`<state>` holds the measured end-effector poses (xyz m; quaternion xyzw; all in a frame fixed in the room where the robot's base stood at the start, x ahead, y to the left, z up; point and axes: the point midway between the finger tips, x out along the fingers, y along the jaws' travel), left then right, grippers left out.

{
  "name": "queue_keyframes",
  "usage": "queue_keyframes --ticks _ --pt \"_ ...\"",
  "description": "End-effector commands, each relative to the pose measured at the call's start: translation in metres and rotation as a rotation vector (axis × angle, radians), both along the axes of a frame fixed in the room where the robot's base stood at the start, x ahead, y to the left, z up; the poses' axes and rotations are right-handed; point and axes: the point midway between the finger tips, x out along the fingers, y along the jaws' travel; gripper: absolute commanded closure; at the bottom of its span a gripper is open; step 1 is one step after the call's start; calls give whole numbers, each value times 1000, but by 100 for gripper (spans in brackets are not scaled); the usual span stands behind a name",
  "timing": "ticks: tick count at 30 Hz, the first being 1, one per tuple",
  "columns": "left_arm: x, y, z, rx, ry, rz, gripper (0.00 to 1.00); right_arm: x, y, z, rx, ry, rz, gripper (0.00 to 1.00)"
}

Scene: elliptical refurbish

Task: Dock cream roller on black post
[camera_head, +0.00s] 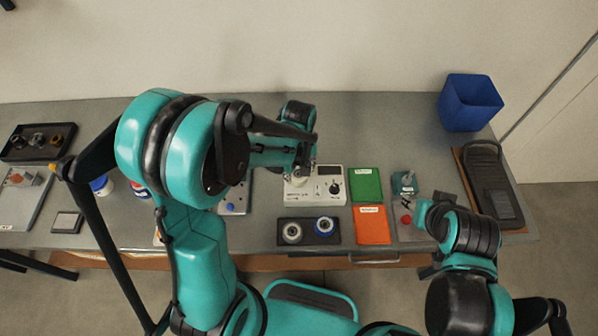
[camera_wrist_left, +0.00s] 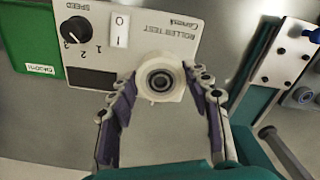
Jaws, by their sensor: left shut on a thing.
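The cream roller (camera_wrist_left: 160,77) sits between the fingertips of my left gripper (camera_wrist_left: 160,84) in the left wrist view, its dark round centre facing the camera. In the head view my left gripper (camera_head: 299,175) is over the left part of the white roller test unit (camera_head: 325,196), and the roller shows only as a pale patch below it. The unit also shows in the left wrist view (camera_wrist_left: 160,22), with a speed knob and a switch. The black post is not distinguishable; the roller and fingers cover that area. My right gripper (camera_head: 427,211) is at the right, its fingers unclear.
A black tray (camera_head: 309,240) with a white-rimmed and a blue-rimmed roller lies in front of the unit. Green (camera_head: 366,184) and orange (camera_head: 372,225) pads lie to its right. A blue bin (camera_head: 470,103) stands at the back right. A dark tray (camera_head: 39,142) is far left.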

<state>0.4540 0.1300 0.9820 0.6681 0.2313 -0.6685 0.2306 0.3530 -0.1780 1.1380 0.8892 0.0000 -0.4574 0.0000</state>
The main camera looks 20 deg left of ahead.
Motion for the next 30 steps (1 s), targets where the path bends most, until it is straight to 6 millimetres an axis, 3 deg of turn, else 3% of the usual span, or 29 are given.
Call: queue_keyframes --ticks 27,28,30 --pt "0 0 -13 0 0 0 80 0 0 -12 0 0 0 60" --pt "0 0 -12 0 0 0 44 0 0 -11 0 0 0 60" --pt "0 0 -11 0 0 0 43 0 0 -11 0 0 0 60"
